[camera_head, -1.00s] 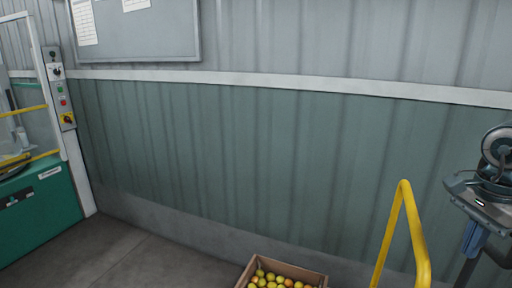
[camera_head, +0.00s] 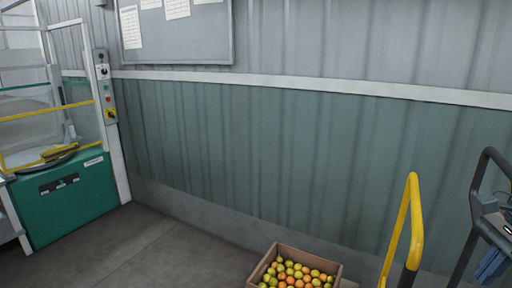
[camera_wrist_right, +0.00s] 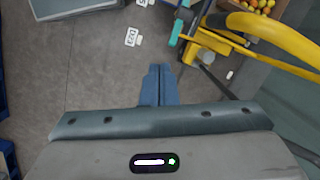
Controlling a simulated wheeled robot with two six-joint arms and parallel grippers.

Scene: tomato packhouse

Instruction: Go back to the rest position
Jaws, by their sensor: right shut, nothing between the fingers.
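My right gripper (camera_head: 490,266) shows at the lower right edge of the head view, its blue fingers pointing down. In the right wrist view its blue fingers (camera_wrist_right: 158,86) lie together, shut and empty, above the grey floor. The fingers touch nothing that I can see. My left gripper is not in view.
A crate of red, orange and green tomatoes (camera_head: 255,279) stands on the floor by the wall. A yellow tubular rail (camera_head: 401,228) rises right of it; it also shows in the wrist view (camera_wrist_right: 272,27). A green-based machine (camera_head: 75,205) stands left. Floor (camera_head: 165,250) between is clear.

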